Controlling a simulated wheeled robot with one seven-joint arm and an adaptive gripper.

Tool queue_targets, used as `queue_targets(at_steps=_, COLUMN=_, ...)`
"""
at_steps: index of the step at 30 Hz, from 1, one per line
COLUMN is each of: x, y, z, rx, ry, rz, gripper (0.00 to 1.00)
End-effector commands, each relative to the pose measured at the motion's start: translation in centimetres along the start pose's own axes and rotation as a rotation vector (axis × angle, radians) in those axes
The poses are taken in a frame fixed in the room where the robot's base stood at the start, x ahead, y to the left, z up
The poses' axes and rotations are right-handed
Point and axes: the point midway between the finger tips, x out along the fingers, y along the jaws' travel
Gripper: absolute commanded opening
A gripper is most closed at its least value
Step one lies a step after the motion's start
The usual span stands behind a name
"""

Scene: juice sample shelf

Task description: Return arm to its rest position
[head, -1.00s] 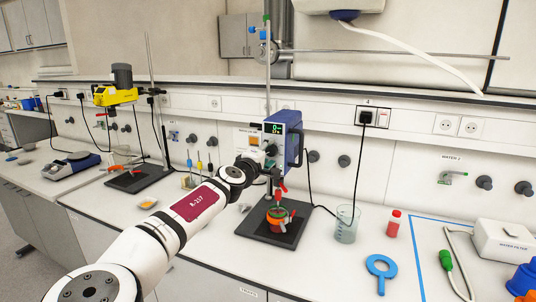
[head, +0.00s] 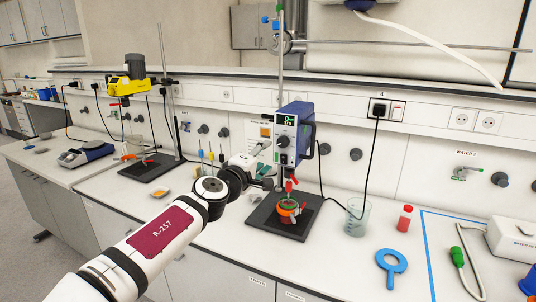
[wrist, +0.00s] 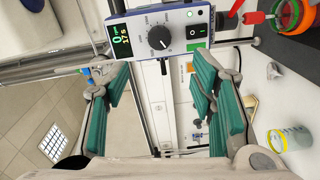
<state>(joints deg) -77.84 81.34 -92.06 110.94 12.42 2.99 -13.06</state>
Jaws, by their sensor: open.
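My gripper (wrist: 162,100) is open in the wrist view. Its two teal-padded fingers stand wide apart with nothing held between them. In the head view my white arm reaches in from the lower left, and its end is left of the blue stirrer motor (head: 293,135). That motor has a lit display and a knob, and it also shows at the top of the wrist view (wrist: 160,35). I cannot tell from the head view how far my gripper is from the motor.
A red and green vessel (head: 288,207) stands on the black stand base (head: 262,222) below the motor. A yellow stirrer (head: 128,90) stands at the left.

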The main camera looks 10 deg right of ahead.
Motion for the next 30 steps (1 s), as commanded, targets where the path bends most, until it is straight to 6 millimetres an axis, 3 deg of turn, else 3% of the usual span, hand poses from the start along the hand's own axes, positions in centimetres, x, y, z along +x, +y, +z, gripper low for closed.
queue_targets(at_steps=10, x=-0.2, y=0.0, z=0.1, rx=0.001, ry=-0.001, rz=-0.001, gripper=0.51)
queue_targets(at_steps=13, x=0.5, y=-0.4, z=1.2, rx=0.016, ry=-0.028, rz=-0.022, gripper=0.51)
queue_targets(at_steps=17, x=2.6, y=-2.3, z=5.7, rx=0.077, ry=-0.137, rz=-0.117, gripper=0.51)
queue_targets(at_steps=21, x=4.2, y=-6.0, z=12.6, rx=0.181, ry=-0.307, rz=-0.283, gripper=0.51)
queue_targets(at_steps=24, x=4.1, y=-8.6, z=16.6, rx=0.259, ry=-0.417, rz=-0.406, gripper=0.51)
queue_targets(at_steps=30, x=1.6, y=-12.7, z=21.7, rx=0.412, ry=-0.588, rz=-0.642, gripper=0.51)
